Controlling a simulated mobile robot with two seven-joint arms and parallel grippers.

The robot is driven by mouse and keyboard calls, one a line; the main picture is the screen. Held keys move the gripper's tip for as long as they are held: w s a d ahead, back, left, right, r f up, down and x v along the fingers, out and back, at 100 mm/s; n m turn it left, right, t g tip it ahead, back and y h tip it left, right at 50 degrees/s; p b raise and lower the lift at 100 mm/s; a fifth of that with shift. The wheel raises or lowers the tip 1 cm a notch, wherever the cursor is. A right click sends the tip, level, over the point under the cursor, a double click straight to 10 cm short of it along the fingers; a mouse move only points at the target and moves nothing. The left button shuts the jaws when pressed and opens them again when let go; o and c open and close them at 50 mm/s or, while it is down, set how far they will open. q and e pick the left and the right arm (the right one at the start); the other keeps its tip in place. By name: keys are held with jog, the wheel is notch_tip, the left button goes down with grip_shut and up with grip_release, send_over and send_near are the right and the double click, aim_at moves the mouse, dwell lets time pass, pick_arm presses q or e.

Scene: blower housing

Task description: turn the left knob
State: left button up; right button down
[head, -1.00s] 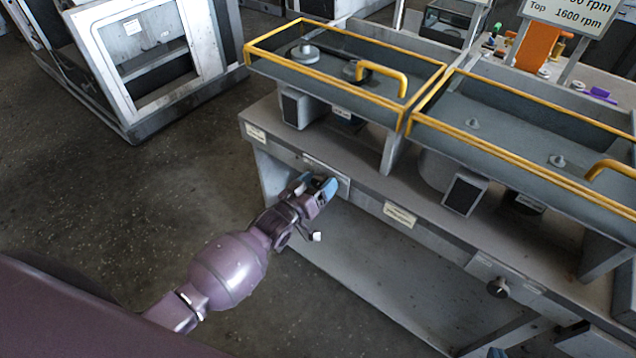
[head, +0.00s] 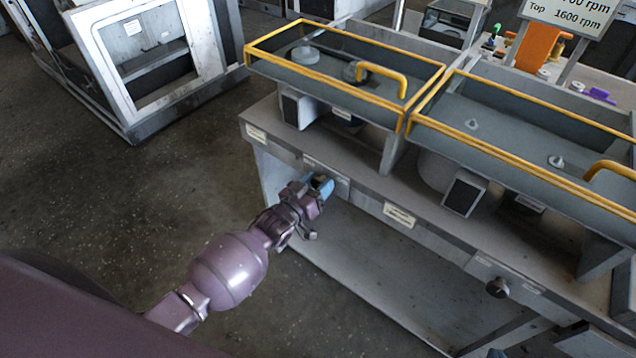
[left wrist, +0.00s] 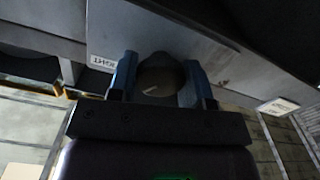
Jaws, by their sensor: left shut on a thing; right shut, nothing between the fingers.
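The left knob (left wrist: 160,78) is dark and round with a pale pointer line, on the grey front panel of the bench. My left gripper (head: 318,187) is shut on it; in the left wrist view its blue fingers (left wrist: 160,82) press on both sides of the knob. In the head view the gripper hides the knob. A second dark knob (head: 498,287) sits further right on the same front panel, untouched. A small part of my right gripper (head: 497,353) shows at the bottom edge, apart from that knob.
The bench carries two grey trays with yellow rims (head: 345,65) above its top. A pale label (head: 400,215) is on the front panel between the knobs. A white-framed cabinet (head: 140,60) stands at the back left. The floor (head: 130,220) left of the bench is clear.

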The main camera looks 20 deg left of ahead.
pick_arm(q)
jog(key=m, duration=0.5)
jog(key=shift+p, duration=0.3)
jog(key=shift+d+m, duration=0.1)
jog(key=shift+m, duration=2.6)
jog(key=o, duration=0.9)
jog(key=shift+s, duration=0.15)
jog(key=v, duration=1)
jog(key=shift+s, duration=0.3)
